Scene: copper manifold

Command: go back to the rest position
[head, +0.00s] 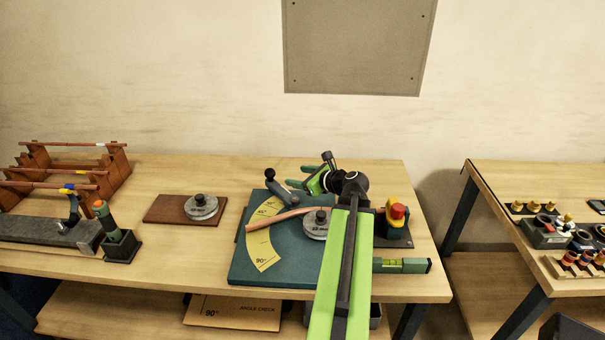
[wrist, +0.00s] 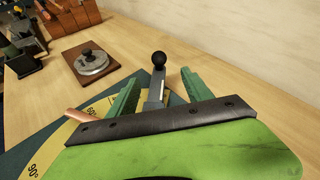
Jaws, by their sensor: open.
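My gripper (head: 312,178) is open, with its green fingers over the bending plate (head: 236,268) in the head view. In the wrist view my gripper (wrist: 158,92) has its fingers spread on either side of the bender's lever with a black ball knob (wrist: 158,58). I cannot tell whether a finger touches the lever. The lever (head: 284,194) also shows in the head view. A copper tube (head: 275,218) lies across the plate and its yellow angle scale (head: 264,252), beside a round grey die (head: 315,225). My arm hides part of the plate.
A brown board with a grey disc (head: 200,207) sits left of the plate. A tube rack (head: 105,170) and a dark holder with a green tool (head: 122,243) stand further left. A red button (head: 397,212) and a green level (head: 402,266) are on the right. A second table (head: 490,200) stands beyond a gap.

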